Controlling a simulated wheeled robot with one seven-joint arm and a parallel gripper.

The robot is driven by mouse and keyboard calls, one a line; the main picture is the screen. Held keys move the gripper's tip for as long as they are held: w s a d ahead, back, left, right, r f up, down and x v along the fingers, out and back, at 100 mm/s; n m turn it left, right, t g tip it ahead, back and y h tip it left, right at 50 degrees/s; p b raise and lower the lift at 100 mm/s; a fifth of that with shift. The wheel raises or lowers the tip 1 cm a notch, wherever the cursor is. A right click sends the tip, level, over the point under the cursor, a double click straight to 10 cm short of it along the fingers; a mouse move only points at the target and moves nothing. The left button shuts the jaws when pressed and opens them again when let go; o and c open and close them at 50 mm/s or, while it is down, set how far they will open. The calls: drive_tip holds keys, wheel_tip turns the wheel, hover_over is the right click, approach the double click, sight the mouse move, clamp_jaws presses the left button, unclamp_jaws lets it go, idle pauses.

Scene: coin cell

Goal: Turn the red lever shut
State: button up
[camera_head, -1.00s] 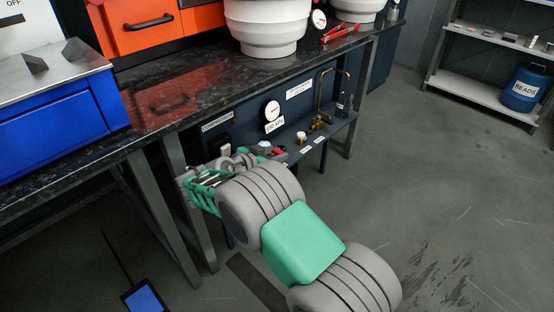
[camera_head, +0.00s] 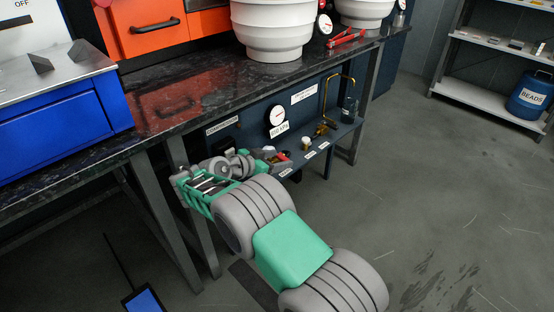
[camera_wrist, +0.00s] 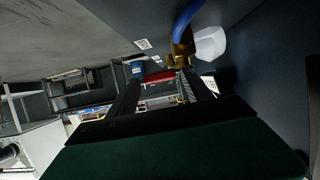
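The red lever (camera_head: 284,156) shows as a small red piece at my gripper's tip, in front of the dark blue panel under the bench. In the wrist view a red bar (camera_wrist: 158,77), which looks like the lever, spans the gap by the fingertips. My gripper (camera_wrist: 160,80) has its two dark fingers apart around that gap. I cannot tell whether either finger touches the red bar. A brass fitting (camera_wrist: 182,50) with a blue tube is just beyond the fingertips. In the head view my gripper (camera_head: 278,160) and wrist hide much of the lever's mounting.
A round gauge (camera_head: 278,115) is on the panel above the lever. A white-topped knob (camera_head: 306,142) and a bent brass pipe (camera_head: 326,100) stand to the right on the low shelf. Floor at right is clear.

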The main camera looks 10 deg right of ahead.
drive_tip(key=shift+o, duration=0.7)
drive_tip(key=shift+a+r, duration=0.1)
drive_tip(key=shift+s+a+r, duration=0.15)
drive_tip(key=shift+a+r, duration=0.05)
drive_tip(key=shift+a, duration=0.05)
drive_tip(key=p+v, duration=0.3)
drive_tip(key=v, duration=0.3)
drive_tip(key=shift+s+a, duration=0.4)
